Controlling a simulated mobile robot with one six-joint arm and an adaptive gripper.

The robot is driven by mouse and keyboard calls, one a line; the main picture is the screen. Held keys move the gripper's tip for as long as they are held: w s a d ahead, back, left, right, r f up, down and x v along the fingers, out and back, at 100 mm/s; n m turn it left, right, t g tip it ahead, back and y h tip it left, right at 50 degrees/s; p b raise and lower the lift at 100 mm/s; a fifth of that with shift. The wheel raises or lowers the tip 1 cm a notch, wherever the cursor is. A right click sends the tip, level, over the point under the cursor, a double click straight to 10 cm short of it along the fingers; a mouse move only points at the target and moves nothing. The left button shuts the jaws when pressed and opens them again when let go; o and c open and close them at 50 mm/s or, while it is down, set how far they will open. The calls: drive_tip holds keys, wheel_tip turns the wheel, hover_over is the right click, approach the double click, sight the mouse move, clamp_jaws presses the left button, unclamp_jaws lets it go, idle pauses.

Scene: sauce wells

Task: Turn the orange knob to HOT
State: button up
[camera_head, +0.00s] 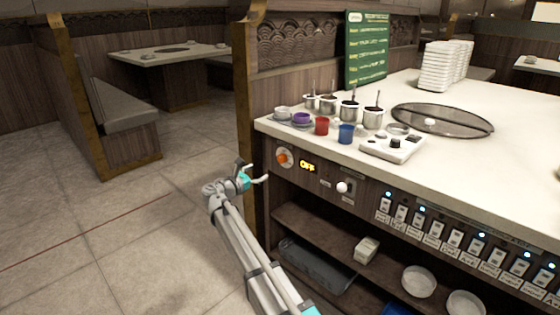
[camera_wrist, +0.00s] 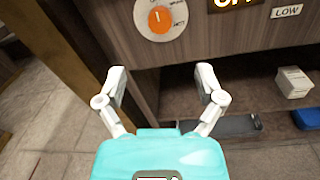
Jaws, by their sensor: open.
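The orange knob (camera_head: 282,157) sits on a round white dial at the left end of the counter's wooden front panel. In the wrist view the knob (camera_wrist: 160,19) is near the top, and its pale pointer line points up. The dial's lettering is too small or cut off to read fully. A lit display (camera_head: 307,167) to its right reads OFF. My gripper (camera_head: 254,174) is open and empty, to the left of and a little below the knob, apart from it. In the wrist view the open fingers (camera_wrist: 161,82) show below the dial.
A white lever knob (camera_head: 342,187) and a row of labelled switches (camera_head: 437,230) lie further right on the panel. Cups and sauce pots (camera_head: 349,111) stand on the counter above. An open shelf (camera_head: 310,228) holding a box and bowls lies below. The floor to the left is clear.

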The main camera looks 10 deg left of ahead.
sight(280, 159)
drive_tip(key=x, duration=1.2)
drive_tip(key=shift+w, duration=0.1)
drive_tip(key=c, duration=1.1)
drive_tip(key=shift+c, duration=0.2)
